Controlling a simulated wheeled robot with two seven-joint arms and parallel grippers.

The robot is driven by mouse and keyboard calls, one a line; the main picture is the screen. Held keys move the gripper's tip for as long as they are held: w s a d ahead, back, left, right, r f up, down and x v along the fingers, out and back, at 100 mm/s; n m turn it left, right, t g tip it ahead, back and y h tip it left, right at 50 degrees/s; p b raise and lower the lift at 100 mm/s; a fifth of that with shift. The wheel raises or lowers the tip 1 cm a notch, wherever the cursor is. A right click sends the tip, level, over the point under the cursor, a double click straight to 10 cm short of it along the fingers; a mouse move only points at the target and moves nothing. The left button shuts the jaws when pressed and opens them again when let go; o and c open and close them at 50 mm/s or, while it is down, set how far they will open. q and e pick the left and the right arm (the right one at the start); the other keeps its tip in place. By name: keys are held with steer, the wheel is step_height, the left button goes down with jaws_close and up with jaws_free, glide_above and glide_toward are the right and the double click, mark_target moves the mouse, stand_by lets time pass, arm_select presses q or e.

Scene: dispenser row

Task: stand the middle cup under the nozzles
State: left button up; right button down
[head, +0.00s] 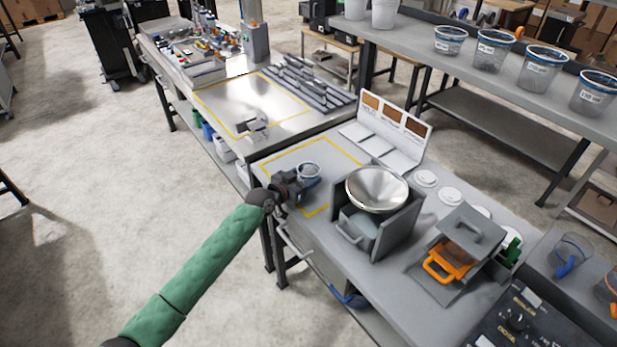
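A small clear cup (308,171) with a pale rim stands upright at or just above the yellow-outlined area of the near bench. My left gripper (299,187) is right at its near side, with a blue part, perhaps the cup's handle, beside the fingers. The fingers are too small and overlapped to tell whether they are shut on it. A clear cup with a blue handle (568,252) stands at the far right, and an orange-handled one (612,290) is cut by the right edge. I cannot make out any nozzles or which cup is the middle one. My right gripper is not in view.
A grey stand with a steel bowl (377,189) is right of the gripper. Beyond it are a grey box with an orange handle (449,262) and a control panel (520,318). A three-panel board (395,118) stands behind. Labelled tubs (541,68) line the back shelf.

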arm_select(q)
steer(key=c, duration=0.5)
steer(key=shift+r, duration=0.15)
